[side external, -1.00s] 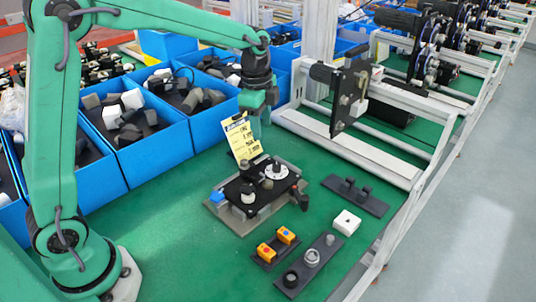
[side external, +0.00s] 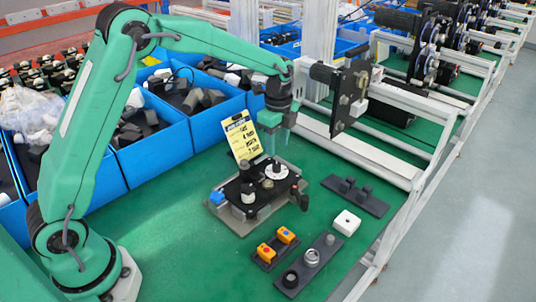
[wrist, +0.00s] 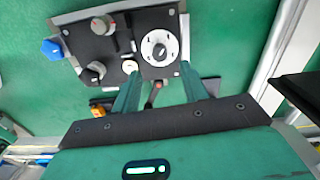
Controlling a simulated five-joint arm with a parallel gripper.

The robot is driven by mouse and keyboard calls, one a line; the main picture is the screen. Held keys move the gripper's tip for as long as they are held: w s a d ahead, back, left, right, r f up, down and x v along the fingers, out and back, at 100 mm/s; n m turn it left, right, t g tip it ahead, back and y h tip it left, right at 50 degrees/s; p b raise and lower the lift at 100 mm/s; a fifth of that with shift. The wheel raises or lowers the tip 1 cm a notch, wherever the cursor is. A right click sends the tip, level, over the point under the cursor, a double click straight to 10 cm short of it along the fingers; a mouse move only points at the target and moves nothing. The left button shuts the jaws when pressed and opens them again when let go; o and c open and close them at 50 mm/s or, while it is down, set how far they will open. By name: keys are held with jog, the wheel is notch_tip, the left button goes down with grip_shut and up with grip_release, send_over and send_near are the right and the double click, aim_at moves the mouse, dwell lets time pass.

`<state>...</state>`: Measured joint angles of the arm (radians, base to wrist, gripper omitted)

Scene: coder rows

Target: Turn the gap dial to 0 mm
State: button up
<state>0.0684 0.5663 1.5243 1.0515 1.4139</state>
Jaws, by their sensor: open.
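A dark control panel (side external: 253,190) lies on a grey plate on the green table; it also shows in the wrist view (wrist: 119,49). A round white dial (side external: 276,171) with marks around a dark knob is at its right; it shows face-on in the wrist view (wrist: 160,47). Its marks are too small to read, and I see no label naming it the gap dial. My gripper (side external: 278,150) hangs above and just behind the dial, pointing down. In the wrist view my gripper (wrist: 161,72) is open and empty, its fingertips near the dial's lower edge, apart from the knob.
A yellow card (side external: 242,137) stands upright behind the panel, left of my gripper. The panel also bears a blue knob (side external: 217,197) and dark knobs. Orange button boxes (side external: 277,246), a white box (side external: 346,222) and a dark strip (side external: 355,195) lie nearby. Blue bins (side external: 155,155) stand behind.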

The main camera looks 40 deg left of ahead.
aim_at(277, 164)
jog(key=shift+f, duration=3.25)
grip_shut()
